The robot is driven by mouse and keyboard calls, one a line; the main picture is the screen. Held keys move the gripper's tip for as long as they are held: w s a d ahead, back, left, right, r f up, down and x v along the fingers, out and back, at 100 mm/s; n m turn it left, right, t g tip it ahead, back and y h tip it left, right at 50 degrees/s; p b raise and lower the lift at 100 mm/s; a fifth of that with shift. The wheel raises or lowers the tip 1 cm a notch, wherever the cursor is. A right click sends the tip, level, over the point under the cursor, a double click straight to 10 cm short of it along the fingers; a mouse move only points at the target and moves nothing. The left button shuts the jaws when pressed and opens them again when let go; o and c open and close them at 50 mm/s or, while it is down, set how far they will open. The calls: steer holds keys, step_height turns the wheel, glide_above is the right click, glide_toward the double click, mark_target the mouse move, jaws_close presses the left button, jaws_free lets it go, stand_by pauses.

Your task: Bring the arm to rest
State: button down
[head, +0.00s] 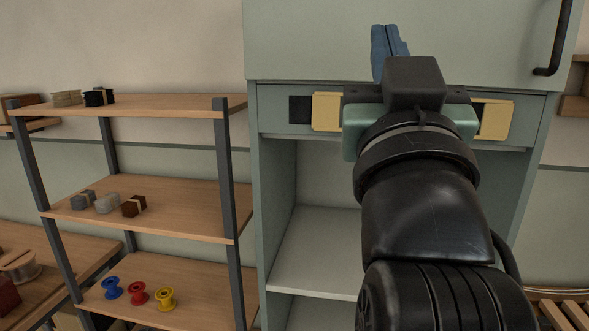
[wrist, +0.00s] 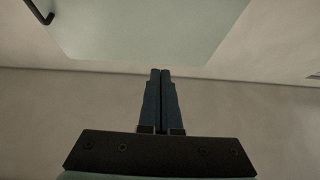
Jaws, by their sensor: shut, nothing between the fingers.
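My gripper (head: 390,42) is raised in front of the upper door of a pale green cabinet (head: 310,40) in the head view. Its blue fingers point up and lie side by side. In the wrist view my gripper (wrist: 160,74) also shows its two fingers closed together, with nothing between them. My black arm hides part of the cabinet's middle and its open lower bay. I cannot tell how far the fingertips are from the door.
A wooden shelf rack (head: 150,107) stands to the left, with bundles on its upper boards. Blue (head: 112,288), red (head: 137,293) and yellow (head: 165,299) spools sit on the lower board. The cabinet has a dark door handle (head: 553,40) and yellow plates (head: 327,112). A slatted wooden piece (head: 570,313) is at lower right.

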steer(key=s+a+n+t+y+b, duration=0.1)
steer(key=s+a+t+y, duration=0.2)
steer(key=s+a, duration=0.6)
steer(key=shift+a+f+n+y, duration=0.35)
steer(key=shift+a+y, duration=0.25)
steer(key=shift+a, duration=0.2)
